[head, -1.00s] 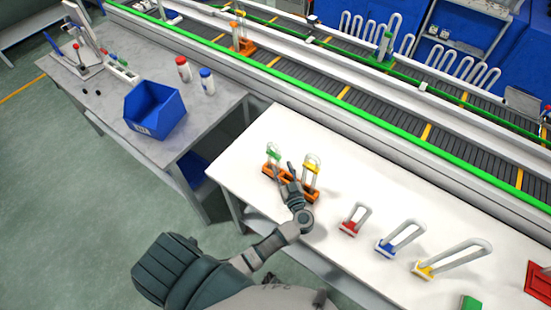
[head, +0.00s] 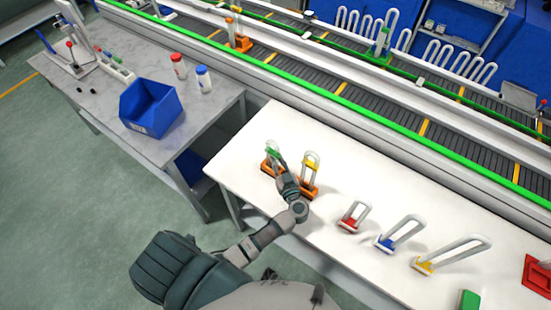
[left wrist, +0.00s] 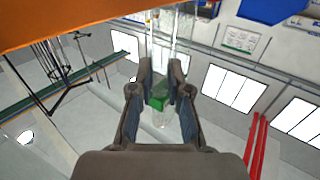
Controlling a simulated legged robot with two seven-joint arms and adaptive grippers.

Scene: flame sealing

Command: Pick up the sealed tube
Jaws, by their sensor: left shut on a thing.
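A clear tube with a green band (head: 272,152) stands at the left end of an orange holder (head: 268,171) on the white table. My left gripper (head: 279,161) is at the green-banded tube. In the left wrist view my left gripper (left wrist: 160,75) is shut on this tube, with the green band (left wrist: 160,99) showing between its fingers. The orange holder fills the top left corner there (left wrist: 60,22). A clear looped tube with a yellow band (head: 311,164) stands at the holder's right end. The middle of the holder is partly hidden by my gripper. My right gripper is not visible.
Looped tubes on red (head: 350,222), blue (head: 386,245) and yellow (head: 424,266) bases stand to the right on the white table (head: 380,180). A conveyor (head: 340,88) runs behind. A blue bin (head: 150,110) sits on the grey table at left.

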